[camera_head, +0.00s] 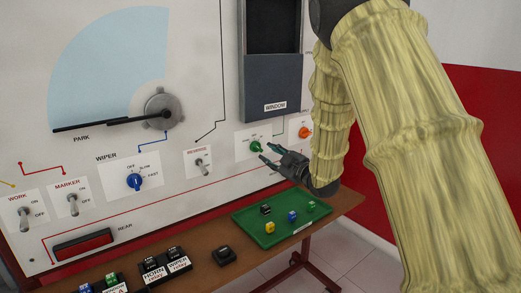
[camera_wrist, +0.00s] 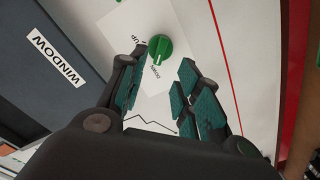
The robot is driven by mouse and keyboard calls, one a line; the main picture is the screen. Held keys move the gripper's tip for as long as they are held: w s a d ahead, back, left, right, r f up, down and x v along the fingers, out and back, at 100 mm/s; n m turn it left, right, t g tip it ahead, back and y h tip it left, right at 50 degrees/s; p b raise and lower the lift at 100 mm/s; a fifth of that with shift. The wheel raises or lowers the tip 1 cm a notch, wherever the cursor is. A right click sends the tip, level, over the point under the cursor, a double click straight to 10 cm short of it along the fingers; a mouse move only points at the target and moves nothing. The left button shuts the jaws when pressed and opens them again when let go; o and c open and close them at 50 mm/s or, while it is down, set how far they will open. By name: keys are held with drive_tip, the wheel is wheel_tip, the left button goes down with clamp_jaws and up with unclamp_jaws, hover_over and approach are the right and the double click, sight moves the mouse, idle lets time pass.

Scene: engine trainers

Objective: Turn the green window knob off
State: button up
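The green window knob (camera_head: 256,146) sits on a white label plate on the upright panel, below the grey WINDOW unit (camera_head: 272,88). In the wrist view the green knob (camera_wrist: 159,48) shows whole, with UP and DOWN printed beside it. My gripper (camera_head: 266,154) is close to the knob, a little below and to its right in the head view. In the wrist view my gripper (camera_wrist: 160,75) has its teal-padded fingers apart with nothing between the pads. The knob appears beyond the fingertips, nearer the left finger. I cannot tell whether a finger touches it.
A reverse switch (camera_head: 200,164) and blue wiper knob (camera_head: 134,181) are to the left. A green tray (camera_head: 245,222) with small coloured blocks lies on the brown shelf below.

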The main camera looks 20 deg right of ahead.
sight(259, 148)
drive_tip(key=x, duration=0.6)
drive_tip(key=shift+w, duration=0.25)
clamp_jaws()
